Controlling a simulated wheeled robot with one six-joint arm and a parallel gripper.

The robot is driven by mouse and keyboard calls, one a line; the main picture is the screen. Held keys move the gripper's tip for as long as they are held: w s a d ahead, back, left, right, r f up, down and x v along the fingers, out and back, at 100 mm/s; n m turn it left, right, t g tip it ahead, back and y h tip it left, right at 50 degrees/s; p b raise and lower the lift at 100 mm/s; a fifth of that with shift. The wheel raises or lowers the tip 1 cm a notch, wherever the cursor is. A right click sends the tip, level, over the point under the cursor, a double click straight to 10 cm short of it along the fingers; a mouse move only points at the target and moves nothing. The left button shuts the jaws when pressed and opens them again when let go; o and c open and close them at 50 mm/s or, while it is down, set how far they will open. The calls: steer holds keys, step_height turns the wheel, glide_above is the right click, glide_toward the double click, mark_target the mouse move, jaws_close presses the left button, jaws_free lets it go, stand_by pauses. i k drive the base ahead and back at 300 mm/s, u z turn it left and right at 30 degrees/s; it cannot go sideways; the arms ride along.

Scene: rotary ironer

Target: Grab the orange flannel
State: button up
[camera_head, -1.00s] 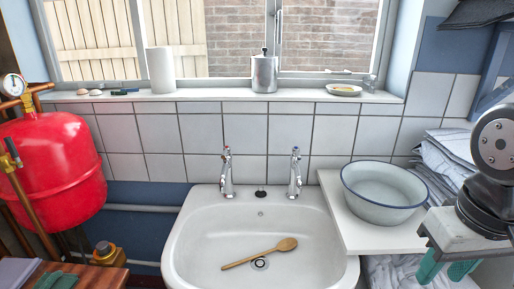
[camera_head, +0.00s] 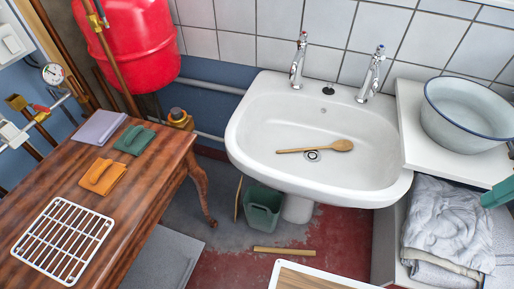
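The orange flannel (camera_head: 106,183) lies folded on the brown wooden table (camera_head: 65,190) at the left, with a raised fold or roll on top. A green flannel (camera_head: 134,140) of similar shape lies just behind it, and a flat lilac-grey cloth (camera_head: 98,128) lies behind and to the left. Only a teal finger of my gripper (camera_head: 498,192) shows at the far right edge, in front of the shelf with grey cloths. It is far from the orange flannel. The rest of my gripper is out of the picture, so its opening cannot be seen.
A white wire rack (camera_head: 63,240) lies on the table's near part. A white sink (camera_head: 255,125) holding a wooden spoon (camera_head: 318,147) stands between table and shelf. A green bin (camera_head: 262,210) and a wooden strip (camera_head: 284,252) are on the floor. An enamel basin (camera_head: 465,110) stands at right.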

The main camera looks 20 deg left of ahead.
mark_target(103, 175)
steer(key=u, duration=3.3)
steer(key=k, duration=0.85)
steer(key=z, duration=0.95)
steer(key=i, duration=1.65)
